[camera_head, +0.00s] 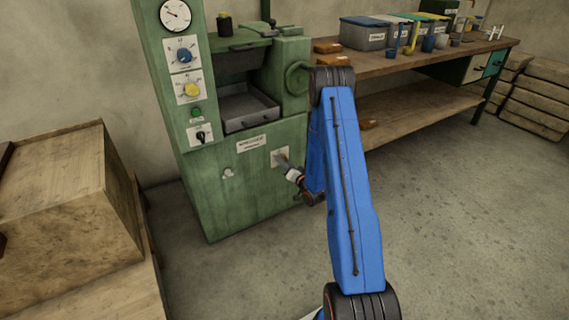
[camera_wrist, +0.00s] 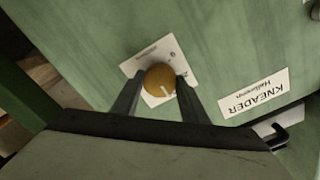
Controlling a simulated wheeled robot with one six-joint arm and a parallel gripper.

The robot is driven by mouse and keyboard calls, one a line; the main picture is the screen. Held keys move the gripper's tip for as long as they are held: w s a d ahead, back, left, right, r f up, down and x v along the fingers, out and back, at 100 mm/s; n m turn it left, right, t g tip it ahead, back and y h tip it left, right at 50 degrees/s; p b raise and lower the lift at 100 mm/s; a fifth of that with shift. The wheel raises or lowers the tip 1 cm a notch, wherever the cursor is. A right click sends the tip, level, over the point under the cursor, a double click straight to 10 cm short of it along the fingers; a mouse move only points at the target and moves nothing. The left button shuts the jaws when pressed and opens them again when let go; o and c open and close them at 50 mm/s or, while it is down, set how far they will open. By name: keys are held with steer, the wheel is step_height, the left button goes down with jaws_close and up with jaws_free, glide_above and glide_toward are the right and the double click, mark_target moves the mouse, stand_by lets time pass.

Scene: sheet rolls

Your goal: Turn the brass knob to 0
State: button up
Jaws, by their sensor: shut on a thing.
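The brass knob (camera_wrist: 160,80) shows in the wrist view as a round yellow-brown knob on a white scale plate (camera_wrist: 146,55) on the green machine front. The plate has small marks that are too small to read surely, and the fingers and knob cover part of it. My gripper (camera_wrist: 159,88) is shut on the knob, one dark finger at each side. In the head view my gripper (camera_head: 288,168) reaches the plate (camera_head: 280,157) on the lower front of the green machine (camera_head: 240,190). The knob itself is hard to make out there.
A label (camera_wrist: 253,93) reading KNEADER sits beside the plate. Higher on the machine are a blue knob (camera_head: 184,55), a yellow knob (camera_head: 192,90), a gauge (camera_head: 175,15) and a black switch (camera_head: 201,136). A wooden crate (camera_head: 70,205) stands left, a workbench (camera_head: 430,55) right.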

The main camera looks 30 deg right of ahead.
steer(key=shift+n, duration=11.7)
steer(key=shift+a, duration=0.1)
steer(key=o, duration=1.1)
steer(key=shift+s, duration=0.15)
steer(key=s, duration=1.7)
steer(key=shift+s+d, duration=0.1)
steer(key=shift+d, duration=0.2)
